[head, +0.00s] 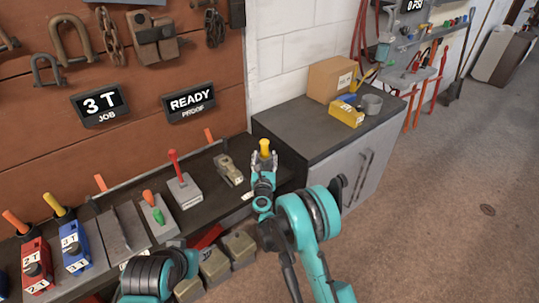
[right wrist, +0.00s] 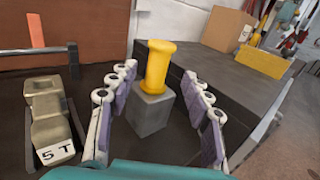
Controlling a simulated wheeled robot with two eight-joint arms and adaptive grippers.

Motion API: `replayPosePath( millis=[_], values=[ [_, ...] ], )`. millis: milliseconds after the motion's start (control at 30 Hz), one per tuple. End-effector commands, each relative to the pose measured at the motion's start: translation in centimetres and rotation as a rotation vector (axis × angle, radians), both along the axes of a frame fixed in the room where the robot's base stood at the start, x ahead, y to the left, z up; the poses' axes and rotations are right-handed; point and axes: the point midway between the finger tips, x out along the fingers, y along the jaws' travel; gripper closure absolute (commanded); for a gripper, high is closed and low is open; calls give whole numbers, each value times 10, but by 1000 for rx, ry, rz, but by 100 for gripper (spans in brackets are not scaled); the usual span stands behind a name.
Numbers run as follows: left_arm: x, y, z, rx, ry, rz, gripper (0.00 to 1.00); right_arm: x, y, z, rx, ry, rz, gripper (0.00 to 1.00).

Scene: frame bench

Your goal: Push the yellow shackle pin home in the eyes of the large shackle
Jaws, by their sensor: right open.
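A yellow pin-like piece (right wrist: 157,66) with a wider top stands upright on a grey block (right wrist: 152,112) on the dark bench. Its top also shows in the head view (head: 264,146). My right gripper (head: 264,158) is open, with its fingers on either side of the yellow piece and block. A gap shows on both sides in the right wrist view. A large brown shackle (head: 70,38) hangs on the wall board at the upper left; I cannot tell whether it is the task's shackle. My left gripper is not in view.
A metal piece tagged 5T (right wrist: 50,112) lies left of the block. A dark cabinet (head: 292,128) with a cardboard box (head: 330,78) stands to the right. Open floor lies beyond.

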Motion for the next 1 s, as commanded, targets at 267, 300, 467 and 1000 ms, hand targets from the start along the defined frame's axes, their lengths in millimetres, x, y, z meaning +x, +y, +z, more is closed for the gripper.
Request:
replayPosePath(
  millis=[267, 300, 467, 1000],
  values=[
    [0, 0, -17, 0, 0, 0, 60, 39, 0, 2, -4, -1, 1, 51],
    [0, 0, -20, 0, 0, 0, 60, 45, 0, 3, -4, -1, 1, 51],
    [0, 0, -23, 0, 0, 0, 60, 61, -2, 4, -5, -1, 0, 51],
    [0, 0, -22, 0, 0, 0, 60, 62, -1, 6, -6, -1, 1, 100]
  ],
)
